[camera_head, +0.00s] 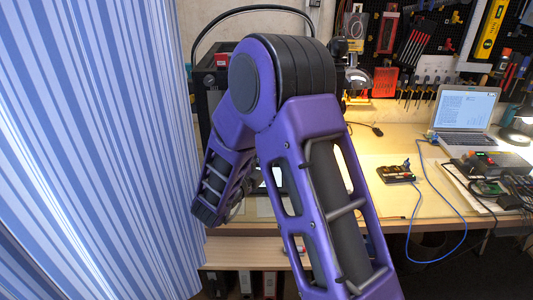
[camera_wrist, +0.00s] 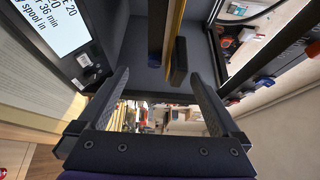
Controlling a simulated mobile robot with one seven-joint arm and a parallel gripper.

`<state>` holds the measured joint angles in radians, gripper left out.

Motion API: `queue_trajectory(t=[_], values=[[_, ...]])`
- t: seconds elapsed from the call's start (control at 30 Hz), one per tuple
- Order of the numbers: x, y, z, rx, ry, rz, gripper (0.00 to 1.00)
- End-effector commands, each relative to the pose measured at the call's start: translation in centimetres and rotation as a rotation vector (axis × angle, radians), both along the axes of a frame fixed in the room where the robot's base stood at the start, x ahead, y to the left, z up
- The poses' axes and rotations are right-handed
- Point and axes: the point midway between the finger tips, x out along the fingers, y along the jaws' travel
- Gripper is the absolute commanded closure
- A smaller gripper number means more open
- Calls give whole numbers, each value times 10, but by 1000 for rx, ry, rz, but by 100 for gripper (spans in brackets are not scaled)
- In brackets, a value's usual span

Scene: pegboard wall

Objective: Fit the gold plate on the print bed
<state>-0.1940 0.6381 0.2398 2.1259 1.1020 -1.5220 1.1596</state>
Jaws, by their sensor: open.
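My gripper (camera_wrist: 158,76) shows in the wrist view with its two dark fingers spread apart and nothing between them. A thin gold strip (camera_wrist: 175,30), which looks like the gold plate seen nearly edge-on, runs down from the top middle, beyond the fingertips. A dark flat bar (camera_wrist: 156,28) lies along its left side; I cannot tell whether this is the print bed. A short black block (camera_wrist: 179,62) sits at the strip's lower right. In the head view my arm hides the gripper and most of the dark printer (camera_head: 208,80).
The printer's lit screen (camera_wrist: 57,22) is left of my gripper in the wrist view, and frame walls stand close on both sides. In the head view a striped curtain (camera_head: 95,150) fills the left. The workbench (camera_head: 385,150) carries a laptop (camera_head: 465,108) and electronics at right.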

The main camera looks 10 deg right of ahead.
Motion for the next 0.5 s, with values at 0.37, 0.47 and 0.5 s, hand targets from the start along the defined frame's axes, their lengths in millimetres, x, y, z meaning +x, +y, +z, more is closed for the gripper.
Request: queue_trajectory(t=[0.37,0.47,0.5], values=[[-19,4,-1,-1,-1,0,0],[-24,4,-1,-1,0,0,0],[-26,5,-1,-1,-1,0,0]])
